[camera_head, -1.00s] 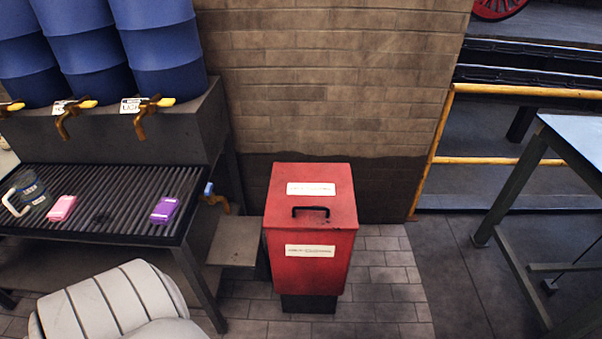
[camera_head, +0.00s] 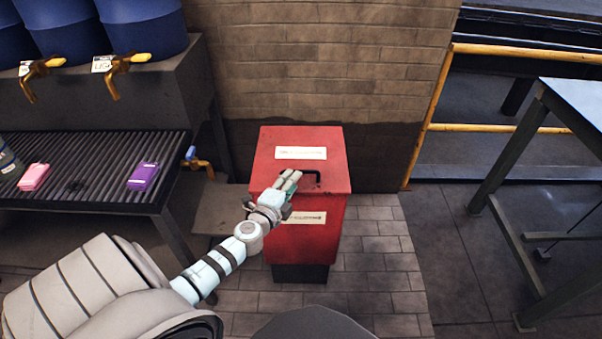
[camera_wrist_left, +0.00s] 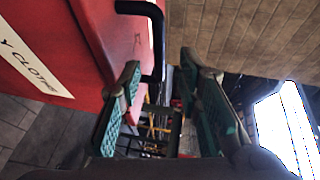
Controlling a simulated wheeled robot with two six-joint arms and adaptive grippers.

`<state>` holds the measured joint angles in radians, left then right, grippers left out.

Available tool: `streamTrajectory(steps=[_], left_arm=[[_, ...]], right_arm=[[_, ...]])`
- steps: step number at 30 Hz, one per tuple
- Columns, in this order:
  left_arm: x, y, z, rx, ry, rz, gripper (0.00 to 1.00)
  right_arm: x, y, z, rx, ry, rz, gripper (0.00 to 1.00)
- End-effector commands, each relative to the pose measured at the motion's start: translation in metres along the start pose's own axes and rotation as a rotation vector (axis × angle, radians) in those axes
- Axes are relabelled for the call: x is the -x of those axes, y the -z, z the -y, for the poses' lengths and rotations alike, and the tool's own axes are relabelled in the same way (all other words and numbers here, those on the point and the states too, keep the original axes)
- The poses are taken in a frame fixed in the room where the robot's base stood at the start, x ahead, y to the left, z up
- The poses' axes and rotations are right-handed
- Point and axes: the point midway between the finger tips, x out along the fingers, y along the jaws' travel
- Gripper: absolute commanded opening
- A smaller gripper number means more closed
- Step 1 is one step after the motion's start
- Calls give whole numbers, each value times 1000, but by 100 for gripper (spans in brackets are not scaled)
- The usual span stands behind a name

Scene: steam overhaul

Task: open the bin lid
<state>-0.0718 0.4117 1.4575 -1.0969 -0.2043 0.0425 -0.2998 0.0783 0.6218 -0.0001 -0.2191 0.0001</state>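The red bin (camera_head: 302,240) stands on the paving by the brick wall. Its red lid (camera_head: 330,152) looks down, with a white label on top and a black bar handle (camera_head: 316,178) near the front edge. My left gripper (camera_head: 291,177) is at the left end of this handle. In the left wrist view, the handle (camera_wrist_left: 154,32) shows just beyond and between the parted fingertips (camera_wrist_left: 161,62). The fingers are open and hold nothing; I cannot tell if they touch the handle. My right gripper is not in view.
A ribbed drain bench (camera_head: 90,185) with a purple box (camera_head: 143,175) and a pink box (camera_head: 34,177) stands left of the bin, under blue barrels (camera_head: 145,25). A metal table (camera_head: 580,105) is at right. The floor between is clear.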

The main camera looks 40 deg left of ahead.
Motion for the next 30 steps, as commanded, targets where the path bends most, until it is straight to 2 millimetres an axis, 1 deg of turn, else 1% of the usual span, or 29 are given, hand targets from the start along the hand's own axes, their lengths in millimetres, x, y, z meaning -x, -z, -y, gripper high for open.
streamTrajectory(steps=[1, 3, 6, 9, 13, 20, 24, 26, 30], left_arm=[[-15, 0, -2, 3, 1, 2, 32], [-32, 0, -3, 3, 0, 1, 32], [-50, 0, -4, 2, -1, 1, 32], [-62, 0, -4, 2, -2, 0, 32], [-69, 0, -3, 2, -3, 0, 32], [-69, 1, -2, 2, -3, -1, 32], [-69, 1, -2, 2, -3, -1, 9], [-69, 1, -2, 2, -3, -1, 0], [-69, 1, -2, 2, -3, -1, 0]], right_arm=[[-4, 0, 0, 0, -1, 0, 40], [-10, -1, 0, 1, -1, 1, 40], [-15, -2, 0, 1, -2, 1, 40], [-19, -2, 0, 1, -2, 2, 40], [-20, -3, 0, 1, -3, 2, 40], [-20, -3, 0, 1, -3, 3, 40], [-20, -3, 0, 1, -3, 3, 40], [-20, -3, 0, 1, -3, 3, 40], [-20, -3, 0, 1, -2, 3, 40]])
